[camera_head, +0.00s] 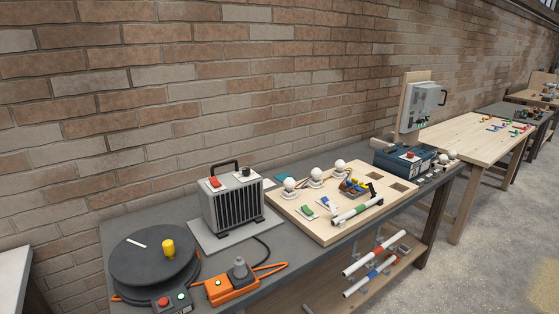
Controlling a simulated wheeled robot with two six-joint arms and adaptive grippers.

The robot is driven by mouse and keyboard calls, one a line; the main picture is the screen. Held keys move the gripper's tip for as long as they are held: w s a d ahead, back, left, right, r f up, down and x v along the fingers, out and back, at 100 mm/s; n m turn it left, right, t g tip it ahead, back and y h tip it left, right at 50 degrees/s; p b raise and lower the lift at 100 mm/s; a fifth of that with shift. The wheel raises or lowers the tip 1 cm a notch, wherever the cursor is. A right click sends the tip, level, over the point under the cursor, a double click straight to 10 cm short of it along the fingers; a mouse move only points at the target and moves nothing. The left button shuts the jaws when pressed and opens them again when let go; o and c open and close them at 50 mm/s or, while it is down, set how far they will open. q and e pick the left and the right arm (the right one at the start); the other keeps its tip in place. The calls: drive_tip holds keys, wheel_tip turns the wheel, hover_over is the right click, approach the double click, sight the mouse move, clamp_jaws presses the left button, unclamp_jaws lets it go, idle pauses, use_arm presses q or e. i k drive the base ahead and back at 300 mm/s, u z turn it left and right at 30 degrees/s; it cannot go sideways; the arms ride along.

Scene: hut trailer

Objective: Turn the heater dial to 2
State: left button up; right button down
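The heater (234,204) is a grey box with a black front grille and a black handle on top. It stands upright on a light grey plate (213,243) on the dark grey bench. A dark round knob (246,172), which looks like the dial, sits on its top at the right. A red switch (215,183) sits on the top at the left. The dial's markings are too small to read, so its setting cannot be told. Neither of my grippers is in view.
Left of the heater is a black round turntable (150,262) with a yellow piece (168,248). An orange box (231,287) with a cable lies in front. A wooden board (330,228) with bulbs and switches is to the right. A brick wall stands behind.

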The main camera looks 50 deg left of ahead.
sight(246, 171)
drive_tip(key=i, duration=3.05)
drive_tip(key=u, duration=2.5)
